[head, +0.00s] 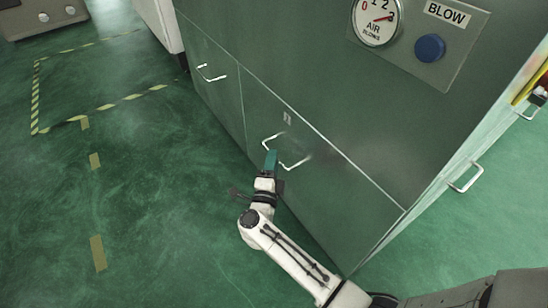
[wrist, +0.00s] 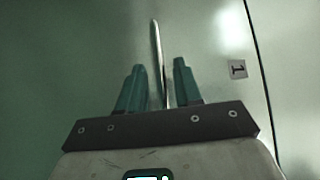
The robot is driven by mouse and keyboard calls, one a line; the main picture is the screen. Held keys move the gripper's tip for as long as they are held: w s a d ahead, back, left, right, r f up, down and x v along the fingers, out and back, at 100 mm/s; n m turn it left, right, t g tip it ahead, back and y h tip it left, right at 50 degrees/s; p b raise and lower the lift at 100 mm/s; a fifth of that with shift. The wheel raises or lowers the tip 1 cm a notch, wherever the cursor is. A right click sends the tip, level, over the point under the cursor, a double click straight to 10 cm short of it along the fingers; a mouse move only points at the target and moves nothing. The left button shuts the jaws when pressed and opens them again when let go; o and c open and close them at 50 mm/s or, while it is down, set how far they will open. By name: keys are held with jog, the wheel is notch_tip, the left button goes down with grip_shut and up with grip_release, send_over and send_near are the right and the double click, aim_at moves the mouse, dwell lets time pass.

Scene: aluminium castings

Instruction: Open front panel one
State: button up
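Front panel one (head: 335,190) is a green door in the cabinet's lower front, and it looks closed. A small "1" label (wrist: 237,69) is on it, right of the handle in the wrist view. Its pale bar handle (head: 297,164) is partly hidden behind my gripper (head: 271,156) in the head view. In the wrist view my gripper (wrist: 159,72) has its two teal fingers apart, with the handle bar (wrist: 156,45) running between them. Gaps show on both sides of the bar. How deep the fingers reach around it is unclear.
A second panel with a handle (head: 211,74) is to the left. Above are an air gauge (head: 377,18) and a blue BLOW button (head: 430,48). Another handle (head: 466,177) is on the cabinet's right side. The green floor (head: 150,200) to the left is clear, with striped tape markings.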

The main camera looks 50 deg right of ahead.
jog(key=shift+x, duration=1.15)
jog(key=shift+c, duration=0.4)
grip_shut()
